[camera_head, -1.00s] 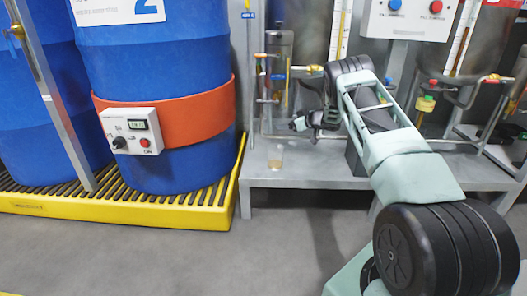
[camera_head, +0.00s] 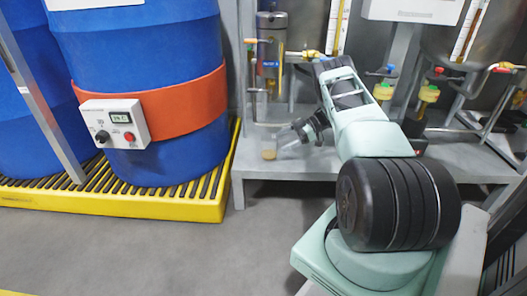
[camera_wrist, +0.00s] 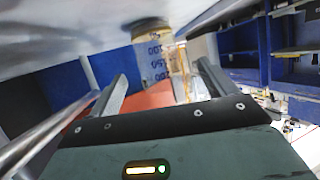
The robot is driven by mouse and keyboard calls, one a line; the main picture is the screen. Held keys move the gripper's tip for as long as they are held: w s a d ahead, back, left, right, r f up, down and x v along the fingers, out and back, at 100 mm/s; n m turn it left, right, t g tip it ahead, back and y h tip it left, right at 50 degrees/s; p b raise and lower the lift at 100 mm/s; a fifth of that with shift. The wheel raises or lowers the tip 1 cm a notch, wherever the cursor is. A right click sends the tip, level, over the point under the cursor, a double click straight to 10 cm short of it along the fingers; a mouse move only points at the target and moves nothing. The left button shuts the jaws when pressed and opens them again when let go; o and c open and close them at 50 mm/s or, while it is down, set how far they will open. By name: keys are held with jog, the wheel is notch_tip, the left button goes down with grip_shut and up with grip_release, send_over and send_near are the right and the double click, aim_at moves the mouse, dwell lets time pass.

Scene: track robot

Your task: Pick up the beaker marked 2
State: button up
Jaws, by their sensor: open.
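A small clear beaker (camera_head: 268,148) with a little amber content stands on the grey metal shelf (camera_head: 290,167), near its left front. In the wrist view the beaker (camera_wrist: 157,62) shows blue graduation figures; no mark 2 can be made out on it. My gripper (camera_head: 285,139) reaches in from the right, low over the shelf and close beside the beaker. In the wrist view its two fingers (camera_wrist: 162,75) are apart, with the beaker showing in the gap ahead. Whether it is between the fingertips or just beyond them I cannot tell.
Blue drums (camera_head: 145,60) with an orange band and a control box (camera_head: 115,122) stand on a yellow grated pallet (camera_head: 110,206) at left. A sight-glass and pipe fitting (camera_head: 272,55) rises behind the beaker. Valves and steel vessels stand at right. Floor in front is clear.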

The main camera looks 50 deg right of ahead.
aim_at(262, 150)
jog(key=b+x, duration=0.4)
jog(key=x, duration=0.2)
jog(key=shift+d+f, duration=0.15)
jog(key=shift+d, duration=0.05)
jog(key=shift+w+a, duration=0.35)
jog(key=shift+a, duration=0.1)
jog(key=c, duration=1.2)
